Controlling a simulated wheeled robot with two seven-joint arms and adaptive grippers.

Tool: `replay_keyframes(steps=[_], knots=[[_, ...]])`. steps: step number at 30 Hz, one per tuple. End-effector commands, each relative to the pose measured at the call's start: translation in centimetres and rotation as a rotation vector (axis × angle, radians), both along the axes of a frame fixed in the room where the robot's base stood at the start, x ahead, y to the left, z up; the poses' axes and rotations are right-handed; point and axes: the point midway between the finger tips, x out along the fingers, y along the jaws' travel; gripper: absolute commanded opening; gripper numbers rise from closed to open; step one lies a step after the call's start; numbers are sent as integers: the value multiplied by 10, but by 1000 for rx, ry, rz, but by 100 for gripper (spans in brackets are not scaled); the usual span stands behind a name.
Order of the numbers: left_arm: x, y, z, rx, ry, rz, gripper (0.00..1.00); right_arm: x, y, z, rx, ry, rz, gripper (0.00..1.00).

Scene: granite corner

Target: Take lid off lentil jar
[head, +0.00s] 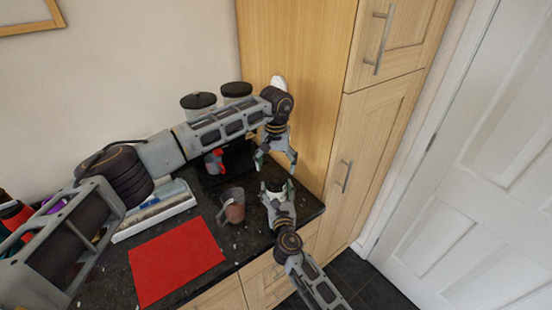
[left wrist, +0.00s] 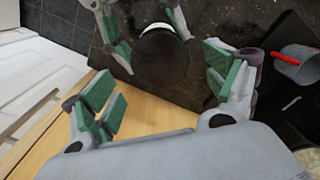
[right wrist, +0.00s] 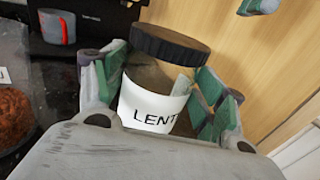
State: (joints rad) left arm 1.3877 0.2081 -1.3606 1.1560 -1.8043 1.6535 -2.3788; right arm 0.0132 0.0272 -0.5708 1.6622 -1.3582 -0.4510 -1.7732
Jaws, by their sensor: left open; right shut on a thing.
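The lentil jar (right wrist: 155,105) is a clear jar with a white label reading "LENT" and a dark round lid (right wrist: 170,48). The lid is on the jar's mouth. My right gripper (head: 277,188) is shut around the jar's sides, one finger pad on each side in the right wrist view. My left gripper (head: 276,162) is open, pointing down above the jar. In the left wrist view the lid (left wrist: 160,55) shows as a dark disc beyond and between the left gripper's spread fingers, apart from them. The jar is mostly hidden by my right gripper in the head view.
A grey cup with a red handle (head: 214,161) and a brown-filled glass mug (head: 233,207) stand on the dark worktop. A red mat (head: 175,262) lies in front. Two black-lidded jars (head: 199,101) stand at the back. A tall wooden cupboard (head: 300,60) is close by on the right.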

Motion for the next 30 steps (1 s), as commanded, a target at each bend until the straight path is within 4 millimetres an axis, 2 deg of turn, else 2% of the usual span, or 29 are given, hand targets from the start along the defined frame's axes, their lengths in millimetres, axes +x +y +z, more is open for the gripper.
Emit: replay_keyframes(steps=[3, 9, 23, 30], knots=[[-1, 0, -15, 1, 2, 0, 87, 0, 0, 0, 0, 0, 0, 4], [0, 0, -32, 0, 2, 0, 87, 0, 0, 0, 0, 0, 0, 4], [0, 0, -39, 0, -1, 0, 87, 0, 0, 0, 0, 0, 0, 4], [0, 0, -39, 0, -1, 0, 57, 0, 0, 0, 0, 0, 0, 4]])
